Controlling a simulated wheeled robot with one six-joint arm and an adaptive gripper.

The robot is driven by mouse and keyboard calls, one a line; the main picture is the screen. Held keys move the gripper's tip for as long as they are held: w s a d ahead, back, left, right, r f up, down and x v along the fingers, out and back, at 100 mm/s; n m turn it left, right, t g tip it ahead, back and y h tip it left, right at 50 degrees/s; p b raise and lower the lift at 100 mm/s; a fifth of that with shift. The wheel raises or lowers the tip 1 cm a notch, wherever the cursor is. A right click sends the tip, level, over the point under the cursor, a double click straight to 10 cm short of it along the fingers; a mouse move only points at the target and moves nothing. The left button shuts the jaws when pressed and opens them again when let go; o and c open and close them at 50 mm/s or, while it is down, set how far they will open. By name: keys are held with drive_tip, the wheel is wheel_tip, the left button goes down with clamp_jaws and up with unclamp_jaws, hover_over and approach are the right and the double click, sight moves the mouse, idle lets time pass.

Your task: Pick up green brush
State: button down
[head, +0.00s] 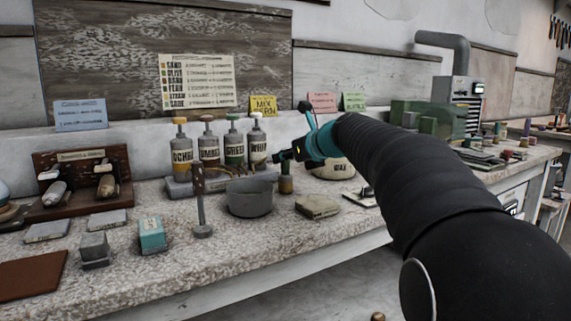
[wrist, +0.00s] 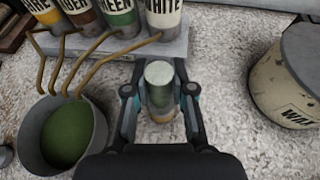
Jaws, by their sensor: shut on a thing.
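A grey bowl (head: 250,197) stands close left, holding green stuff (wrist: 69,135) under curved spouts. Labelled bottles (head: 234,150) stand behind on a raised block. A wax tin (wrist: 290,80) is to the right. A flat block (head: 317,206) lies in front. Bare bench surface lies between brush and tin.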

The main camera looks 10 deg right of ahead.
wheel_tip(320, 180, up, 4)
drive_tip(key=shift+f+p, duration=0.15)
drive_tip(key=shift+p, duration=0.5)
drive_tip(key=w+d+r+p, duration=0.2)
drive_tip(key=d+r, duration=0.5)
drive_tip(key=d, duration=0.4)
drive_tip(key=shift+w+p, duration=0.4)
drive_tip(key=shift+w, duration=0.45)
